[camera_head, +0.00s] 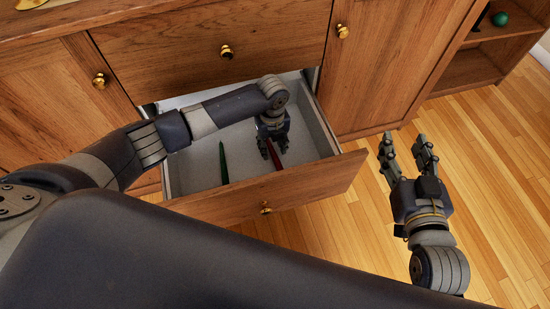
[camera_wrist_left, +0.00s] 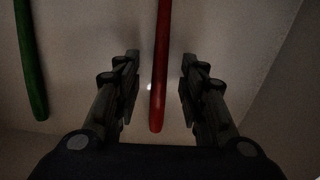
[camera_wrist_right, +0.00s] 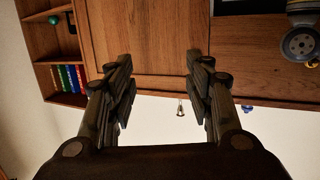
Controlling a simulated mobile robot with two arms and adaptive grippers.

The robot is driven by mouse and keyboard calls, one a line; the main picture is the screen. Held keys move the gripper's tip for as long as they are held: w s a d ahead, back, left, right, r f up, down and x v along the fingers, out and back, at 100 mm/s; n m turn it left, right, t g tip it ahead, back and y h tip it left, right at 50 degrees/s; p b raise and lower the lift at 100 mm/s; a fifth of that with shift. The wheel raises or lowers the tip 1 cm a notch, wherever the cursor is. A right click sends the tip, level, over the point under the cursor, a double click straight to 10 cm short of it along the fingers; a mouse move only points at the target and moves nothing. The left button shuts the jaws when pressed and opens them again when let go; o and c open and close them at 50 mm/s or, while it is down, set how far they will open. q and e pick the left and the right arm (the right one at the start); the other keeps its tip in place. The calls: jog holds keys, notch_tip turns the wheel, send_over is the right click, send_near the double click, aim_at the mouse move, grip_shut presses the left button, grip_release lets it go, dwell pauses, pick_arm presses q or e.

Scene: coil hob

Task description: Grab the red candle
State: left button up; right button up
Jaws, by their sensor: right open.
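The red candle (camera_wrist_left: 159,75) lies in the open drawer (camera_head: 190,162). In the head view its lower end (camera_head: 276,165) shows between the fingers of my left gripper (camera_head: 272,150); the rest is hidden by the gripper. In the left wrist view my left gripper (camera_wrist_left: 158,90) is open, with one finger on each side of the red candle and a gap to both. My right gripper (camera_head: 408,145) is open and empty, out over the floor to the right of the drawer.
A green candle (camera_head: 223,163) lies in the drawer to the left of the red one; it also shows in the left wrist view (camera_wrist_left: 31,60). The drawer front (camera_head: 325,187) stands out from the wooden cabinet (camera_head: 375,60). Open shelves (camera_head: 490,62) stand at the right. The wooden floor (camera_head: 480,150) is clear.

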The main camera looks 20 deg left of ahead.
pick_arm(q)
jog(key=shift+f, duration=0.65)
pick_arm(e)
jog(key=shift+w+a+r+t, duration=0.15)
jog(key=shift+r+t, duration=0.25)
jog(key=shift+r, duration=0.3)
jog(key=shift+w+a+r+t, duration=0.15)
jog(key=shift+r+t, duration=0.25)
jog(key=shift+r, duration=0.25)
pick_arm(q)
grip_shut()
jog(key=shift+r, duration=0.15)
pick_arm(e)
jog(key=shift+f, duration=0.1)
